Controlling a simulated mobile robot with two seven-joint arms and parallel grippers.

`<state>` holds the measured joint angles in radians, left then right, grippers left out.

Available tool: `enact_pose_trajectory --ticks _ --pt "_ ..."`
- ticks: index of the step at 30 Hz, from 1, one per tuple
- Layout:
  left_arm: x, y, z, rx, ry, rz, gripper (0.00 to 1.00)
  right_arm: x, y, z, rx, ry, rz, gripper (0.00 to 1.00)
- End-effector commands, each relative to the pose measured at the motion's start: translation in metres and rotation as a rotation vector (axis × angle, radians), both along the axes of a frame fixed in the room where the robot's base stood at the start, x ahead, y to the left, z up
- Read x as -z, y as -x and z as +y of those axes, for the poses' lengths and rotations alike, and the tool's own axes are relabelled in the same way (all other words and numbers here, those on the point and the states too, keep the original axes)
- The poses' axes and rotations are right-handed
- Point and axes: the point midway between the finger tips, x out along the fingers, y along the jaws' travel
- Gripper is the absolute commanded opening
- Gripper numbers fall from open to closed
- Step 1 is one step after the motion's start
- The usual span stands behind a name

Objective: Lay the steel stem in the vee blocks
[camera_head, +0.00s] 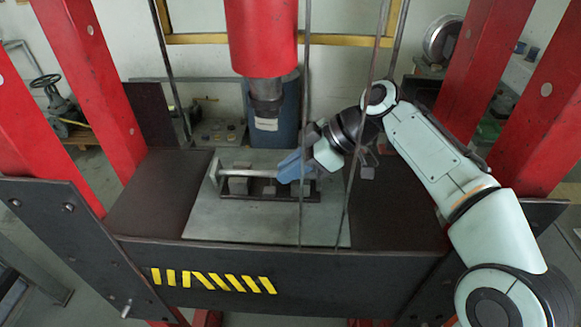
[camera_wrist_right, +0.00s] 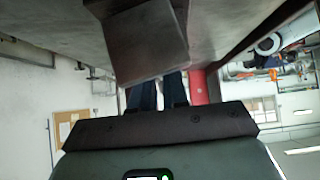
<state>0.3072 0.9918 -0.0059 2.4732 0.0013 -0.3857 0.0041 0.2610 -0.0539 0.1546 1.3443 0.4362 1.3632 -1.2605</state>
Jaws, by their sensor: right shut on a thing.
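The steel stem (camera_head: 254,173) is a bright thin rod with a wider plate-like end at its left, lying nearly level in the head view. It runs above the grey vee blocks (camera_head: 238,186) on a dark base frame; I cannot tell whether it touches them. My right gripper (camera_head: 291,169), with blue fingers, is shut on the stem near its right end. My left gripper is not in view.
A grey plate (camera_head: 215,224) on the dark press bed (camera_head: 400,215) carries the blocks. The red press ram (camera_head: 262,38) hangs just behind and above. Thin upright rods (camera_head: 303,120) and red posts (camera_head: 487,75) stand near my right arm. The plate's front is clear.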

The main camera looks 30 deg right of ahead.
Motion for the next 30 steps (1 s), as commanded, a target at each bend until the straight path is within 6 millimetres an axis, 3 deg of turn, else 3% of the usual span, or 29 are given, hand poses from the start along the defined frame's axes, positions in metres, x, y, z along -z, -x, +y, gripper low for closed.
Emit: enact_pose_trajectory --ticks 1,2,3,5,14,24,30 --pt "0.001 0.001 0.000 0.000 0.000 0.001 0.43 0.017 0.002 -0.004 -0.004 0.013 0.041 0.00" --pt "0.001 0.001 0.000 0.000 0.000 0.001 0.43 0.017 0.002 -0.004 -0.004 0.013 0.041 0.00" --pt "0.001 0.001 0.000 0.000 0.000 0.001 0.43 0.017 0.002 -0.004 -0.004 0.014 0.041 0.24" --pt "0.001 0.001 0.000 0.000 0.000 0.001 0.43 0.017 0.002 -0.004 -0.004 0.014 0.041 0.39" --pt "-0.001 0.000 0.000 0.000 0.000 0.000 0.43 0.006 0.006 -0.013 0.001 0.014 0.040 0.44" --pt "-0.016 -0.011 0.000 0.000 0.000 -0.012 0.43 -0.057 0.034 -0.054 0.005 0.008 0.013 0.44" --pt "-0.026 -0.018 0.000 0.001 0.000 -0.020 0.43 -0.083 0.047 -0.072 0.001 0.004 0.003 0.44"
